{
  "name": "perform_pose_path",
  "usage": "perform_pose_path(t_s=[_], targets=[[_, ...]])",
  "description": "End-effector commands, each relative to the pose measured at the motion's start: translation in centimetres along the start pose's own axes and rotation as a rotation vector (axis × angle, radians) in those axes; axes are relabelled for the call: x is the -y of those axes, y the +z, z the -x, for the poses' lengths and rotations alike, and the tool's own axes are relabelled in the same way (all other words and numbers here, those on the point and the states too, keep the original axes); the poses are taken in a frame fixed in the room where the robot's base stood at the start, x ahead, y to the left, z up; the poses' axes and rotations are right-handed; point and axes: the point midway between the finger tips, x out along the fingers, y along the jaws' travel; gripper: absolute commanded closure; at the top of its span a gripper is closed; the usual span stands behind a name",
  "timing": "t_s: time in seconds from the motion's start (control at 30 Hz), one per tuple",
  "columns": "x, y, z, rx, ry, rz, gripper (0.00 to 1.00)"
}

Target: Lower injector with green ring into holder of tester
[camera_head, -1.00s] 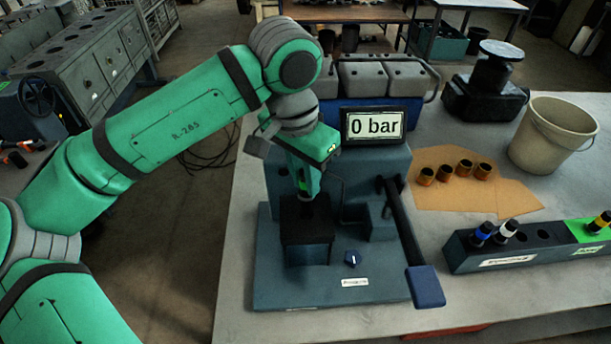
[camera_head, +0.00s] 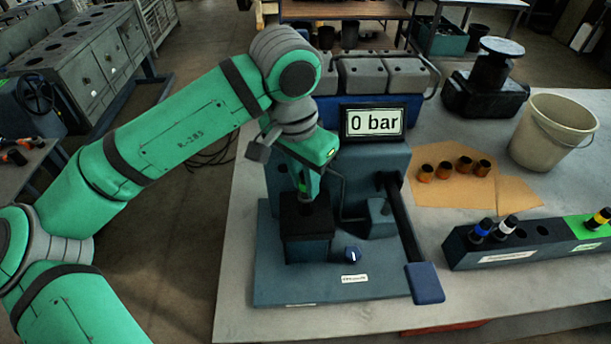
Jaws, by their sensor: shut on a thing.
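The tester (camera_head: 330,288) is a blue-grey bench unit with a display reading "0 bar" (camera_head: 374,122) and a lever with a blue pad (camera_head: 424,284). Its holder is a dark square block (camera_head: 306,247) at the left front of the tester. My gripper (camera_head: 307,196) points down directly over the holder and is shut on the injector, of which only a small dark part and a bit of green show between the fingers. The injector's lower end is hidden, so I cannot tell how deep it sits in the holder.
A rack (camera_head: 510,256) at right holds injectors with blue, white and yellow rings. Several brown cups (camera_head: 443,171) lie on cardboard (camera_head: 508,196). A beige bucket (camera_head: 552,135) stands behind.

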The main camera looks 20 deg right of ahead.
Motion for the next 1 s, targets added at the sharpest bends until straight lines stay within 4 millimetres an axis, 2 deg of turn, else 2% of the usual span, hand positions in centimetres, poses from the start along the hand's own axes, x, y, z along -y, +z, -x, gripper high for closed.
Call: perform_pose_path(t_s=[0.6,1.0], targets=[[0.0,0.3,-1.8,0.0,0.001,0.0,1.0],[0.0,0.2,-1.9,-0.001,0.002,0.0,1.0]])
